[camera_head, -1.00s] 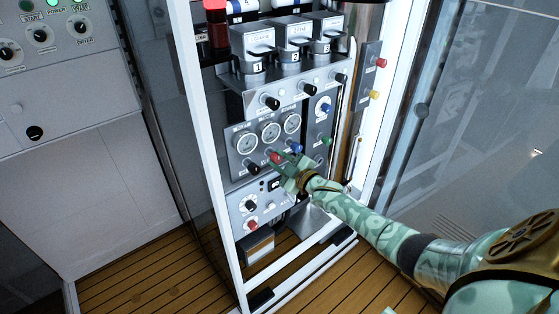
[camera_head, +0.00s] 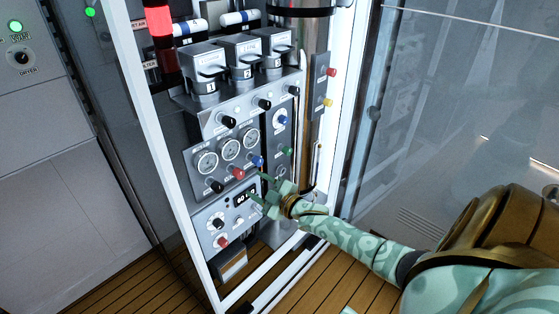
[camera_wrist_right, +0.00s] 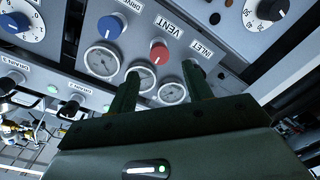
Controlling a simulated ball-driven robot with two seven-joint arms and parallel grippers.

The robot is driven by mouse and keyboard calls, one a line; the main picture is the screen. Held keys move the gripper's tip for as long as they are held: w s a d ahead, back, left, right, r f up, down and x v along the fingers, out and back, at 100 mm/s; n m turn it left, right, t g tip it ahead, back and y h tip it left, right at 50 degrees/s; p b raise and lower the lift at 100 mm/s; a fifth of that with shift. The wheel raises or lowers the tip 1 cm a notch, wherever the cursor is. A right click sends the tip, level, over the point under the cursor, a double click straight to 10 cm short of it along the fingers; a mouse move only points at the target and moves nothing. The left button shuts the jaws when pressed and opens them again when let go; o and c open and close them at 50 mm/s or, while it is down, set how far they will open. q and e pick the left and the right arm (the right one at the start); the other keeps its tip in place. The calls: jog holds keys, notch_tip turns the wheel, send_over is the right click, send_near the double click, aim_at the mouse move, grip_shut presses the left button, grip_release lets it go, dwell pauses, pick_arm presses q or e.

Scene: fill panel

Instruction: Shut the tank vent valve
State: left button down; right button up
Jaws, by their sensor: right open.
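The vent valve is a red knob (camera_head: 238,173) on the grey gauge panel, between a black knob (camera_head: 217,187) and a blue knob (camera_head: 256,162). In the right wrist view the red knob (camera_wrist_right: 159,52) sits beside the label VENT, just beyond the fingertips. My right gripper (camera_head: 258,187) is open and empty, to the lower right of the red knob in the head view. In the wrist view its two dark fingers (camera_wrist_right: 160,72) point at the panel, with the knob roughly in line with their gap. Contact is not visible. My left gripper is not in view.
Gauges (camera_head: 230,149) sit above the knobs. A white frame post (camera_head: 165,150) stands left, and a glass wall (camera_head: 440,130) right. Wooden floor (camera_head: 110,293) lies below.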

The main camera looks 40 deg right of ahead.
jog(key=s+d+p, duration=0.1)
jog(key=s, duration=0.8)
jog(key=shift+r, duration=0.1)
jog(key=s+d+f+m+g+h, duration=0.1)
jog(key=s+f+m+g, duration=0.15)
jog(key=s+f, duration=0.5)
jog(key=s+f+m+g+h, duration=0.15)
jog(key=s+f+g, duration=0.25)
jog(key=f, duration=0.7)
jog(key=s+d+f+m+g+h, duration=0.1)
jog(key=s+f+g, duration=0.3)
jog(key=f, duration=0.5)
jog(key=s+a+f+g, duration=0.2)
jog(key=s+a+f, duration=0.2)
jog(key=s, duration=0.5)
jog(key=s+a+f+m+g+y, duration=0.1)
jog(key=s+a+f+g, duration=0.1)
jog(key=s+a+f, duration=0.2)
jog(key=s+a+f+g+b, duration=0.1)
jog(key=s+a+f, duration=0.3)
jog(key=s+a, duration=0.5)
jog(key=s+g, duration=0.1)
jog(key=s, duration=0.4)
jog(key=shift+s+f, duration=0.3)
jog(key=shift+s, duration=0.1)
